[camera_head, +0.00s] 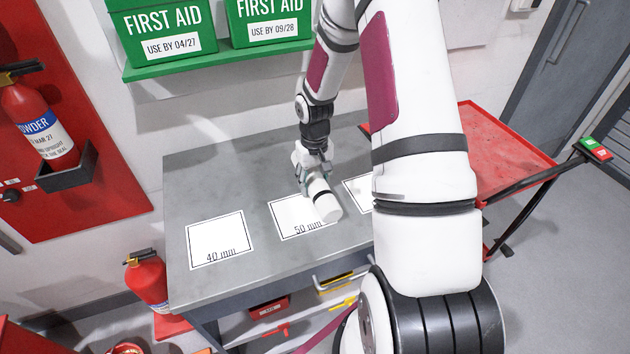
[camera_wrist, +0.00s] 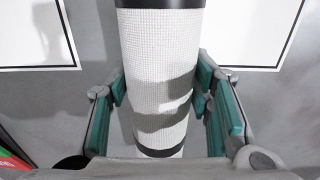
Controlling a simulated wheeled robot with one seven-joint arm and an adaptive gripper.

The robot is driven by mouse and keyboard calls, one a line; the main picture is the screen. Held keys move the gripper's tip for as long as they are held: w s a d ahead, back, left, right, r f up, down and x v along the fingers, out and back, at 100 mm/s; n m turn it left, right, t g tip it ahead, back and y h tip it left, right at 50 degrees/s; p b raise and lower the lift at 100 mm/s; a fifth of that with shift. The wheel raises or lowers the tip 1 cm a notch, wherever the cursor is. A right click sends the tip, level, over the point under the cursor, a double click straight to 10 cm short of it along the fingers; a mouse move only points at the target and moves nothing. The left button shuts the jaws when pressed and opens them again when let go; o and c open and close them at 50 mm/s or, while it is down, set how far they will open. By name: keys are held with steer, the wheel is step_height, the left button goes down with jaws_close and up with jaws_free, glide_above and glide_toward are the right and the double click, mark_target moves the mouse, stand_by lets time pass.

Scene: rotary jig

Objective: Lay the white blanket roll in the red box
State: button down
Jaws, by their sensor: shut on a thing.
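The white blanket roll (camera_head: 326,206) is a pale cylinder over the grey table, in front of the 50 mm label square. In the wrist view the roll (camera_wrist: 160,48) has a woven white surface with dark bands near its ends. My gripper (camera_head: 317,181) is shut on it, with the teal finger pads (camera_wrist: 161,98) on both sides of its middle. Whether the roll touches the table is unclear. A small red container (camera_head: 268,309) sits on the shelf under the table; I cannot tell whether it is the red box.
The grey table (camera_head: 185,190) carries white squares, including the 40 mm one (camera_head: 216,240) at left. A red-topped cart (camera_head: 505,140) stands at right. Green first aid boxes (camera_head: 162,30) sit on a wall shelf (camera_head: 190,66) above. Fire extinguishers (camera_head: 40,125) are at left. The table's left part is clear.

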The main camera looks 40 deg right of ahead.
steer(key=shift+f, duration=0.15)
steer(key=c, duration=0.8)
jaws_free()
